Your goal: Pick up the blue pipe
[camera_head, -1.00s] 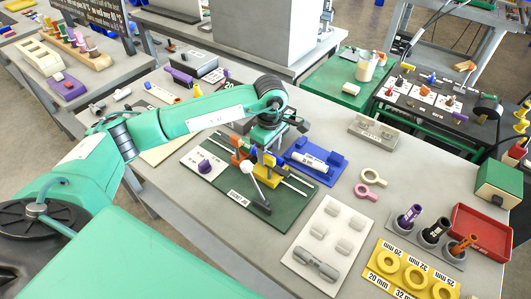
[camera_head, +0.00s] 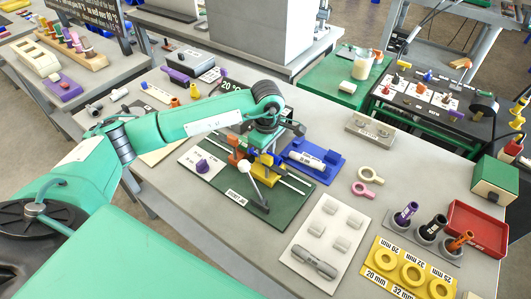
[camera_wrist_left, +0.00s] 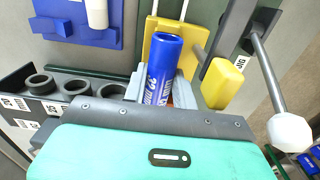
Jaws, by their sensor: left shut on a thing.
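The blue pipe (camera_wrist_left: 165,65), with white lettering, stands in the middle of the left wrist view, its open round end toward the top. My left gripper (camera_wrist_left: 160,90) has its grey fingers on both sides of the pipe and is shut on it. In the head view, my left gripper (camera_head: 264,142) is low over the green jig board (camera_head: 276,211), among its orange and yellow clamp blocks. The pipe is mostly hidden there by my wrist. My right gripper is not in view.
A white-knobbed lever (camera_wrist_left: 288,130) and a yellow block (camera_wrist_left: 223,83) stand close to my gripper. A blue holder (camera_head: 331,163) with a white pipe sits to the right.

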